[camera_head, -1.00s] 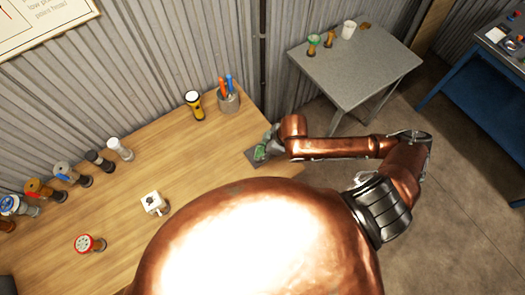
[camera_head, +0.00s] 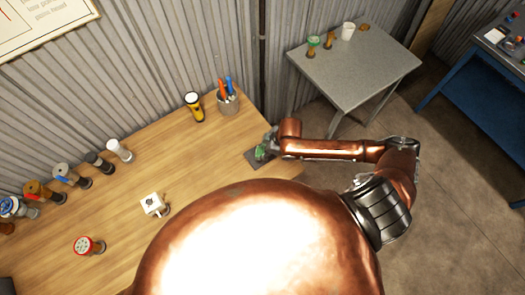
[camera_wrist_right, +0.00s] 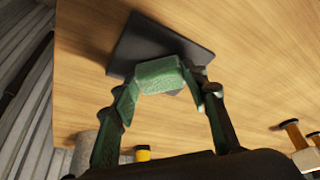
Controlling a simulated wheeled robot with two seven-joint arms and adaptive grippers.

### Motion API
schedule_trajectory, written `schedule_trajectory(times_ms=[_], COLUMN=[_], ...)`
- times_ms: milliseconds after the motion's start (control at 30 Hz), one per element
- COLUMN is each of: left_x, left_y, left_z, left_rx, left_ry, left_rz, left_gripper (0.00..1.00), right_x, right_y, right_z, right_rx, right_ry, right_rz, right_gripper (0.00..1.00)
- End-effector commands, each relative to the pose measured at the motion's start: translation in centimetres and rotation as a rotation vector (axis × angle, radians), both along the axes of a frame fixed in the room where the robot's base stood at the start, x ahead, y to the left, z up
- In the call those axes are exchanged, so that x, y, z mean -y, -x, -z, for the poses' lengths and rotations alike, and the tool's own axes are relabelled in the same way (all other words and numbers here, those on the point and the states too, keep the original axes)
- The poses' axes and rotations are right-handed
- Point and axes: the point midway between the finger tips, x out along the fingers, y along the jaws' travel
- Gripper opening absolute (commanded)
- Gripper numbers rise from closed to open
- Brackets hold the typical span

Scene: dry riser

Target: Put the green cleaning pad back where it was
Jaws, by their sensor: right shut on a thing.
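The green cleaning pad (camera_wrist_right: 158,74) is between the fingers of my right gripper (camera_wrist_right: 166,92) in the right wrist view. The gripper is shut on it. The pad appears over a dark square mat (camera_wrist_right: 140,42) on the wooden table; whether it touches the mat I cannot tell. In the head view my right gripper (camera_head: 267,149) is at the table's right corner, over the dark mat (camera_head: 252,160); the gripper partly covers the pad there. My left gripper is not in view.
A grey side table (camera_head: 353,72) is at the back right.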

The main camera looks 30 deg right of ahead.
Motion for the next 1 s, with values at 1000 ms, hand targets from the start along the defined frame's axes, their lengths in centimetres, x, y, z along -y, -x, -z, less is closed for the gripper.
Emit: schedule_trajectory(times_ms=[1000], left_x=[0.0], left_y=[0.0], left_z=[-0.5], left_rx=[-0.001], left_ry=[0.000], left_rz=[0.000], left_gripper=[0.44], right_x=[1.8], right_y=[1.5], right_z=[-5.4], right_rx=[0.002], right_ry=[0.003], right_rz=[-0.001], right_gripper=[0.59])
